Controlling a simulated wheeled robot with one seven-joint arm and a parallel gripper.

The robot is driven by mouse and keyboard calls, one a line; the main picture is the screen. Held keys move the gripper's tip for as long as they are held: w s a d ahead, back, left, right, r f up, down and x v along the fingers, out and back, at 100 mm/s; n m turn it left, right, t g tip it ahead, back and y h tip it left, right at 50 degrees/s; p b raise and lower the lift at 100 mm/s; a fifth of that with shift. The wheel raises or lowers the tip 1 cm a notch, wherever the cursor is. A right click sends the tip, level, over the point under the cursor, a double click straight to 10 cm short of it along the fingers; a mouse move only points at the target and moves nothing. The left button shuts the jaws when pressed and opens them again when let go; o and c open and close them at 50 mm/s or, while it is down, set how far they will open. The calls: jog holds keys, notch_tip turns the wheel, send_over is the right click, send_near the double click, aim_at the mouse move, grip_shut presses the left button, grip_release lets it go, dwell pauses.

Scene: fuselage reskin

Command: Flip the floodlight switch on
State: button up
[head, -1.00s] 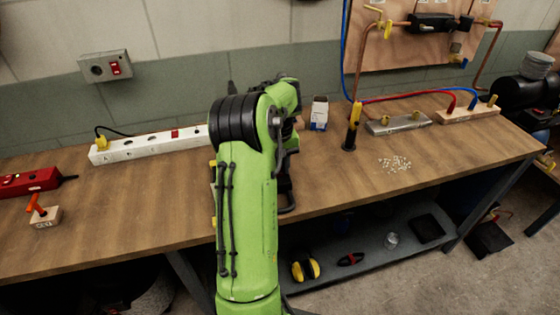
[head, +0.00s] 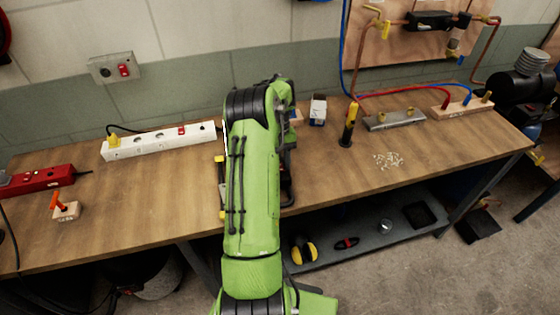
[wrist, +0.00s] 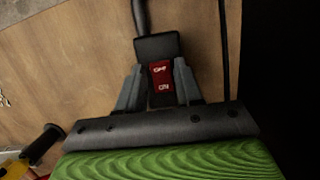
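A black switch housing (wrist: 156,46) with a red rocker (wrist: 161,77) shows in the wrist view, over brown wood. The rocker carries white lettering that looks like OFF and ON. A black cable or handle rises from the housing's top. My gripper (wrist: 158,72) has its two grey fingers apart, one on each side of the rocker. I cannot tell whether they touch the housing. In the head view my green arm reaches over the bench and hides the gripper and this switch.
The wooden bench (head: 330,180) holds a white power strip (head: 160,142), a red box (head: 40,181), a yellow-black tool (head: 349,123) and scattered white bits (head: 388,160). A wall box (head: 115,68) with a red switch is at left. A lower shelf (head: 365,240) lies under the bench.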

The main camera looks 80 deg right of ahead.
jog(key=shift+o, duration=1.1)
jog(key=p+v, duration=0.4)
jog(key=v, duration=1.1)
jog(key=shift+r+p, duration=0.3)
jog(key=shift+r, duration=0.1)
jog(key=shift+d, duration=0.1)
